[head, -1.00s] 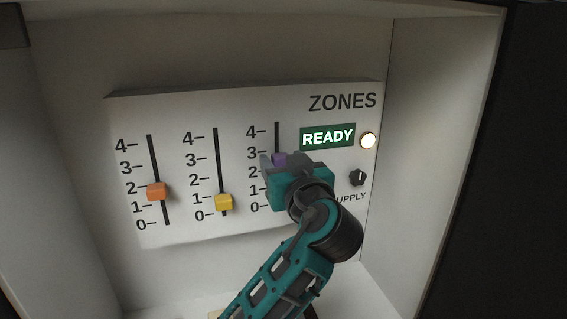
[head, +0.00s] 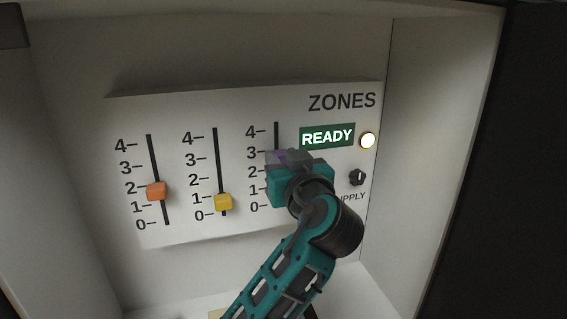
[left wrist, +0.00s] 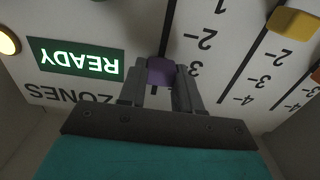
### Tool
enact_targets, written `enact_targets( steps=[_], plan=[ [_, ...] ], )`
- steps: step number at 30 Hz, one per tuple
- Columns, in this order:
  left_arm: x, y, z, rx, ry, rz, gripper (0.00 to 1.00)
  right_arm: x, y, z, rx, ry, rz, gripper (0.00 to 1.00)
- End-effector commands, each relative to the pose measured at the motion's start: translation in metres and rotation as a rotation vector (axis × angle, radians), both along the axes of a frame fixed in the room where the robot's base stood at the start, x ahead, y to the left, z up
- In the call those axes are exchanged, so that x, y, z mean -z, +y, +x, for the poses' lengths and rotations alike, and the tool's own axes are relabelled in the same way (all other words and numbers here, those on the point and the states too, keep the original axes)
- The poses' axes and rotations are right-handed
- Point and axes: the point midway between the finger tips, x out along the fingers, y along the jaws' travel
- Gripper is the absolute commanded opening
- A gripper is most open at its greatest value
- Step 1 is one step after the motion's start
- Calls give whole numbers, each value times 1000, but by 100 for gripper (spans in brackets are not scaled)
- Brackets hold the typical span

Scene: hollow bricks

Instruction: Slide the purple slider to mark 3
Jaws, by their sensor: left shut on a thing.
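The purple slider (head: 282,157) is the rightmost of three sliders on the white ZONES panel (head: 250,225). In the head view it is mostly hidden by my left gripper (head: 288,159). In the left wrist view, which sees the panel upside down, the purple slider (left wrist: 160,71) sits between the two grey fingers of my left gripper (left wrist: 160,88), which is shut on it. The slider stands about level with mark 3 (left wrist: 195,68) of its scale; the exact alignment is hard to tell. My right gripper is not in view.
The orange slider (head: 156,191) sits a little below its mark 2 and the yellow slider (head: 223,202) is near its mark 1. A green READY display (head: 327,137), a lit round lamp (head: 367,140) and a black knob (head: 357,177) are to the right. White side walls enclose the panel.

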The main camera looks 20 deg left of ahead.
Motion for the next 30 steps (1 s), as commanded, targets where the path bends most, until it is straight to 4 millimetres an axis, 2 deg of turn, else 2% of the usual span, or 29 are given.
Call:
enact_targets(
  steps=[9, 10, 17, 30],
  plan=[
    [-5, 1, 0, -3, -2, 3, 0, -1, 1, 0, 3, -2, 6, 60],
    [-5, 1, 0, -3, -2, 3, 36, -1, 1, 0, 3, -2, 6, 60],
    [-5, 1, 0, -2, -2, 1, 58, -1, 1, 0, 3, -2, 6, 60],
    [-5, 2, 1, 0, -1, 1, 60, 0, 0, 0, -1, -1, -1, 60]
  ],
)
